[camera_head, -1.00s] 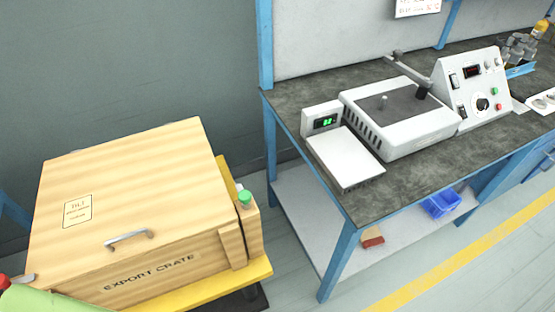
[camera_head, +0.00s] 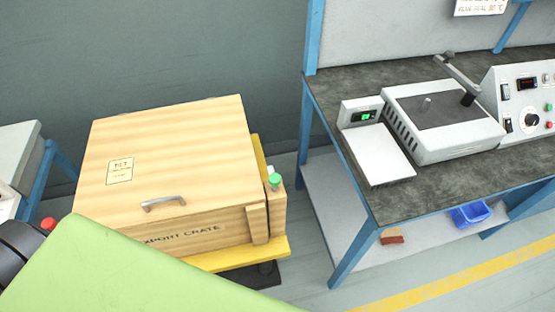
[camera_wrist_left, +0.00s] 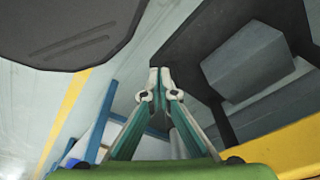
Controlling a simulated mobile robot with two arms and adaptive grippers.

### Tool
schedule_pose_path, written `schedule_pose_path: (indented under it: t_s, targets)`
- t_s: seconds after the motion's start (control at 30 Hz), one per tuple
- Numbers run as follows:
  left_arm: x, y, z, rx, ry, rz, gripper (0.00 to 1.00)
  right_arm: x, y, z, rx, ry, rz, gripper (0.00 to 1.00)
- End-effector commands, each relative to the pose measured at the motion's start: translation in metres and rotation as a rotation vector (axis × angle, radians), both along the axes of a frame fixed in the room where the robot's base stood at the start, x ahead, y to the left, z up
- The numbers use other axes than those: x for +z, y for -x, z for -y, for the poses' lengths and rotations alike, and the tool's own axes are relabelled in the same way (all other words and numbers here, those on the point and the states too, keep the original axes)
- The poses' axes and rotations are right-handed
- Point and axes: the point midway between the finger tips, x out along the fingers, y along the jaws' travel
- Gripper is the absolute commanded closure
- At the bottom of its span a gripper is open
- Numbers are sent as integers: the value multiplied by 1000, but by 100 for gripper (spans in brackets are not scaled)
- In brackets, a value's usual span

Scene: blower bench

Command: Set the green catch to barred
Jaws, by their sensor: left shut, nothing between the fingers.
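The green catch (camera_head: 274,180) shows as a small green-topped knob beside a wooden block at the right front corner of the export crate (camera_head: 176,150) in the head view. I cannot tell its setting. My left arm's green link crosses the lower left of the head view and covers part of the crate's front. My left gripper (camera_wrist_left: 160,76) shows only in the left wrist view, shut and empty, with its fingertips together. The catch is not recognisable in that view. My right gripper is in neither view.
The crate rests on a yellow platform (camera_head: 237,254). A red knob (camera_head: 48,223) shows at its left front corner. To the right is a blue-framed bench (camera_head: 345,247) with a white sealer-like machine (camera_head: 440,130). Floor shows between crate and bench.

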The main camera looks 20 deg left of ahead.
Motion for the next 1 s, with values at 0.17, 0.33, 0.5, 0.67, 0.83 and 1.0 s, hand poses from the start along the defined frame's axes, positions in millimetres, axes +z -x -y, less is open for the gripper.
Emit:
schedule_pose_path:
  t_s: [0.17, 0.33, 0.5, 0.67, 0.83, 1.0]
  targets:
    - [101, -47, 7, 8, 7, 48, 100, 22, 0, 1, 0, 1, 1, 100]
    - [203, -92, 18, -16, 33, 106, 100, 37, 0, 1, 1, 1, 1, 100]
    - [285, -121, 40, -85, 82, 161, 100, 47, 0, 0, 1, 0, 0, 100]
    - [347, -129, 55, -150, 113, 197, 100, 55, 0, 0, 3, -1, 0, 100]
    - [401, -140, 77, -269, 148, 237, 100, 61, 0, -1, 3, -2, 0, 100]
    - [408, -164, 97, -386, 177, 252, 100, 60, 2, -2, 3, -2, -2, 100]
